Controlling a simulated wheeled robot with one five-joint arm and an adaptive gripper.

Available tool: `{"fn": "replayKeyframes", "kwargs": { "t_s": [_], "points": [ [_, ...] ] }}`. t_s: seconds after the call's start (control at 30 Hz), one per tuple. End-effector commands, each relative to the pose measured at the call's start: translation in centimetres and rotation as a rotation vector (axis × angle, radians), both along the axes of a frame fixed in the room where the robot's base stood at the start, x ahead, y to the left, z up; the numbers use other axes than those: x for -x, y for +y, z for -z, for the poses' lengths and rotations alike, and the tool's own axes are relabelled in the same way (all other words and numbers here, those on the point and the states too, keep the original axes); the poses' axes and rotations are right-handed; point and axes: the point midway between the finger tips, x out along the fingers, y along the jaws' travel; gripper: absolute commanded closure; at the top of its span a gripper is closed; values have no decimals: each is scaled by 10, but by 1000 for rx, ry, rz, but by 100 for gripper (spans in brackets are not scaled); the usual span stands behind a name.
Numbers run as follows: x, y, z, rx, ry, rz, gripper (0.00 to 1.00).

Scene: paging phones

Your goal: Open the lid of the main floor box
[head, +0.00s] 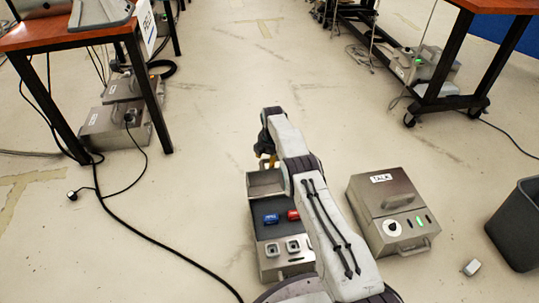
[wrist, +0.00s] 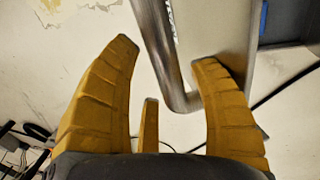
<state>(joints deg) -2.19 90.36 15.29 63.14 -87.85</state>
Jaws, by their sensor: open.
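The floor box (head: 286,262) beside my arm stands open. Its dark inside shows a blue item (head: 271,219) and a red item (head: 293,215). Its lid (head: 263,186) appears raised at the far end. My gripper (head: 266,161) is just beyond that lid, mostly hidden by my arm. In the wrist view, my gripper (wrist: 166,55) has its yellow fingers apart. The metal lid (wrist: 207,35), with partly cut-off lettering on its edge, reaches between the fingertips, close to the right finger. I cannot tell whether they touch.
A closed labelled metal box (head: 372,200) stands to the right, near a dark bin (head: 520,225) and a small pale block (head: 471,267). A black cable (head: 140,232) crosses the floor at left. Desks (head: 70,38) stand at both sides. The floor ahead is clear.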

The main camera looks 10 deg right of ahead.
Motion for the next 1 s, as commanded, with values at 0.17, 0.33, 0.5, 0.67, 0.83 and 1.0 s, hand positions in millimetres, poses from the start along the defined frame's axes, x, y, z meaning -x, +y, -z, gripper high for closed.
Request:
{"fn": "replayKeyframes", "kwargs": {
  "t_s": [0.17,0.33,0.5,0.67,0.83,1.0],
  "points": [
    [0,0,-5,0,1,0,42],
    [1,0,-13,0,1,0,42],
    [4,0,-24,0,1,0,42],
    [7,0,-42,0,-2,0,42],
    [13,0,-67,0,0,0,42],
    [18,0,-91,0,0,0,42]
  ]
}}
